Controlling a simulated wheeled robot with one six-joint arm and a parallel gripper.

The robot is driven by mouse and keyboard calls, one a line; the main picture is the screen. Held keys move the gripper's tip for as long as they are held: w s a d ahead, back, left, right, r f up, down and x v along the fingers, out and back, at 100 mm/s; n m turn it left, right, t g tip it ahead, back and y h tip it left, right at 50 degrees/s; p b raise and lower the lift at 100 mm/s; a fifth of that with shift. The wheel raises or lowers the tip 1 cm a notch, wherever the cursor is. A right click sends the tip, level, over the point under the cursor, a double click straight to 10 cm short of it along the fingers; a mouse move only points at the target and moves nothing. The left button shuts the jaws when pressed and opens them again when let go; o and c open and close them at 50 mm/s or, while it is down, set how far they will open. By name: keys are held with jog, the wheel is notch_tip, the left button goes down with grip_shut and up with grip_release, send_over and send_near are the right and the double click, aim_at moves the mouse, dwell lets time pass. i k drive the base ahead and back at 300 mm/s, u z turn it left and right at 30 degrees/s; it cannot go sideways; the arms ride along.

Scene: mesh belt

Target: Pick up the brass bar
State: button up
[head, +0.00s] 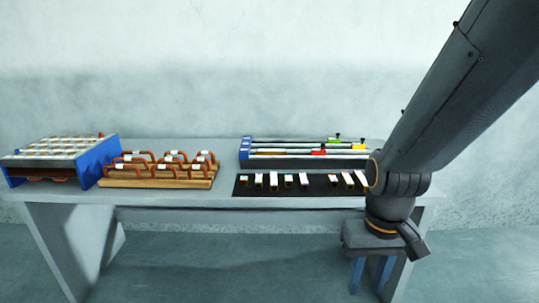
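A row of several short bars with white tops lies on a black mat (318,190) at the front right of the table. The bars are too small to tell surely which is brass. There is a wider gap in the row right of its middle. My gripper (371,284) points down in front of the table's right end, lower than the tabletop and right of the bars. Its two blue fingers stand apart with nothing seen between them.
Behind the mat a grey-blue rack (300,163) holds long rods with red, yellow and green pieces. A wooden board (160,183) with copper-coloured handles stands left of centre. A blue-sided tray unit (95,168) stands far left. Bare tabletop (224,187) shows between board and mat.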

aim_at(258, 152)
jog(key=u, duration=0.1)
jog(key=i, duration=0.3)
jog(key=u, duration=0.7)
jog(key=i, duration=1.6)
jog(key=u, duration=0.25)
